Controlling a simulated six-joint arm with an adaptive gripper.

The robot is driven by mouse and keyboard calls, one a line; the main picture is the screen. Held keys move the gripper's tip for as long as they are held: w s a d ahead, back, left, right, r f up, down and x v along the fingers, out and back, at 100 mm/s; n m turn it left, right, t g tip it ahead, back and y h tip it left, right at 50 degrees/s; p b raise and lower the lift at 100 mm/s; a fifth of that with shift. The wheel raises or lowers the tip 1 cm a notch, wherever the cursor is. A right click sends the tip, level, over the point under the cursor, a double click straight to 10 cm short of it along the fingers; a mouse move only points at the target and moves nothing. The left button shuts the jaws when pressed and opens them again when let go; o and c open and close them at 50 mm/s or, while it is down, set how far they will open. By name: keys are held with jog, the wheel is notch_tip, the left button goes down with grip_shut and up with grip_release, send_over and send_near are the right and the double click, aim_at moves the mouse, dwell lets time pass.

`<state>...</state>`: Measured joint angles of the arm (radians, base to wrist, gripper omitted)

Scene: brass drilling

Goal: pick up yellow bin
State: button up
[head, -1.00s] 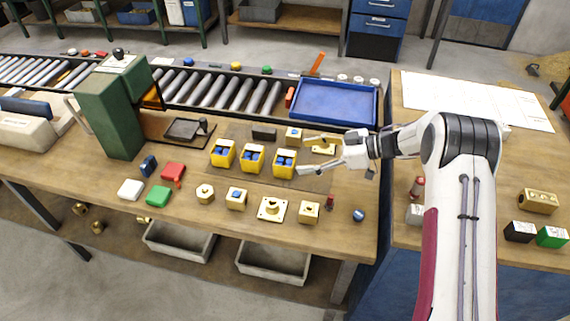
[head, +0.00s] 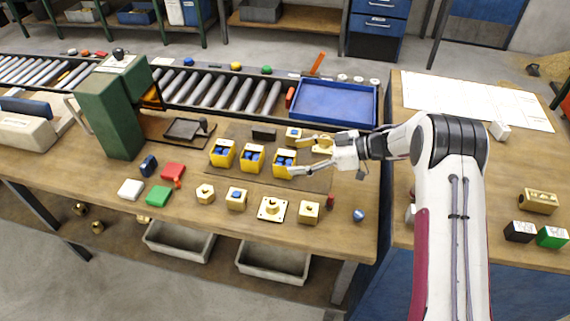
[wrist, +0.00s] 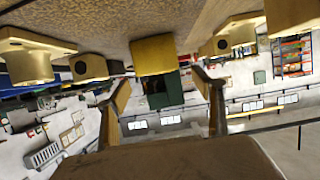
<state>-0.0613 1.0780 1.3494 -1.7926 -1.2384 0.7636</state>
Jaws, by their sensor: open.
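Three small yellow bins holding blue pieces stand in a row on the bench: a left bin (head: 222,158), a middle bin (head: 251,165) and a right bin (head: 281,171). My gripper (head: 296,155) is open at the right side of the right bin, its fingers pointing left. One fingertip is by the bin's front side, the other by its back side. In the wrist view a yellow bin (wrist: 153,56) lies ahead between the two spread fingers of my gripper (wrist: 165,85). I cannot tell whether either finger touches it.
A brass block with a blue top (head: 293,132) and a brass flanged part (head: 324,146) stand close to the back finger. Brass pieces (head: 272,210) line the front. A green drill machine (head: 110,115) stands left; a blue tray (head: 335,103) lies behind.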

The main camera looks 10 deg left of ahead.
aim_at(276, 159)
jog(key=shift+a, duration=0.1)
jog(key=shift+f+x, duration=0.15)
jog(key=shift+x, duration=1.1)
jog(key=shift+f+x, duration=0.1)
jog(key=shift+x, duration=1.2)
jog(key=shift+w, duration=0.1)
jog(key=c, duration=1.2)
